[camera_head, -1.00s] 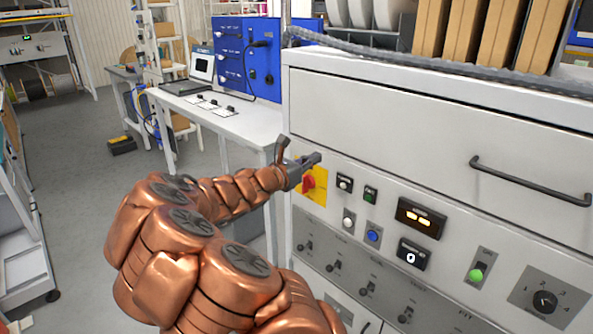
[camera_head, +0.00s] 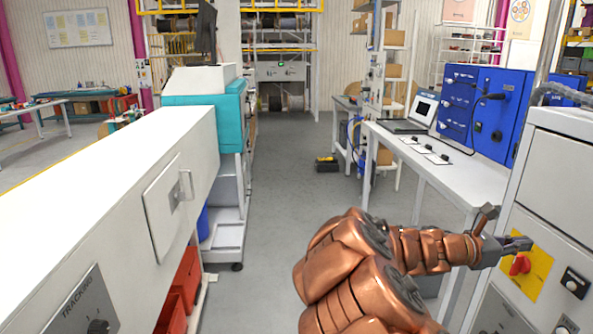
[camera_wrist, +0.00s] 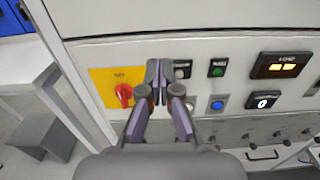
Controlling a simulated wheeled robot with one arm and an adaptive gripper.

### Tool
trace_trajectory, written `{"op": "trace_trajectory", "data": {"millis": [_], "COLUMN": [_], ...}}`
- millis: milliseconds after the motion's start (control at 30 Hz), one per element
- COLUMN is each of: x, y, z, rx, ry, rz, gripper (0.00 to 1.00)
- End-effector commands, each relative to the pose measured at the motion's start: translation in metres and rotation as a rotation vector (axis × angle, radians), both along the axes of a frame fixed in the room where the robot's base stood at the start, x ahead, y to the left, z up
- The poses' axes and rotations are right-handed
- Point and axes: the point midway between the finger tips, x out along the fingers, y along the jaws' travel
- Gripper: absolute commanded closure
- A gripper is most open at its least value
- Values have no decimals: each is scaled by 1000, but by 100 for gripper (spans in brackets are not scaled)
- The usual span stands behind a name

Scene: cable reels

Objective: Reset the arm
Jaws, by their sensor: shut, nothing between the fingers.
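My copper-coloured arm reaches from the bottom of the head view toward the white control cabinet (camera_head: 567,175) at the right. My gripper (camera_head: 520,243) is at its end, beside the red rotary switch (camera_head: 519,265) on a yellow plate. In the wrist view my gripper (camera_wrist: 159,70) is shut and empty, its fingertips together in front of the panel. The red switch (camera_wrist: 124,92) shows just left of the fingers there. Whether the fingers touch the panel, I cannot tell.
A white bench (camera_head: 420,160) with a laptop and blue panel (camera_head: 475,115) stands behind the arm. A long white machine (camera_head: 90,180) lines the left side. The grey floor aisle (camera_head: 285,190) between is clear, apart from a black and yellow item (camera_head: 327,164) farther back.

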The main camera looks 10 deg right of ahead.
Motion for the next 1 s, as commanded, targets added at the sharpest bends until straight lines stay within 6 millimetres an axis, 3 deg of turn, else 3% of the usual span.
{"op": "trace_trajectory", "data": {"millis": [133, 267, 467, 767, 1000], "x": [-24, -61, -112, -155, -181], "y": [12, 34, 86, 201, 316], "z": [4, -1, -34, -96, -127], "rx": [35, 105, 264, 566, 830], "ry": [-143, -374, -717, -1072, -1173], "rz": [-56, -158, -345, -668, -948], "gripper": [100, 100, 100, 100, 100]}}
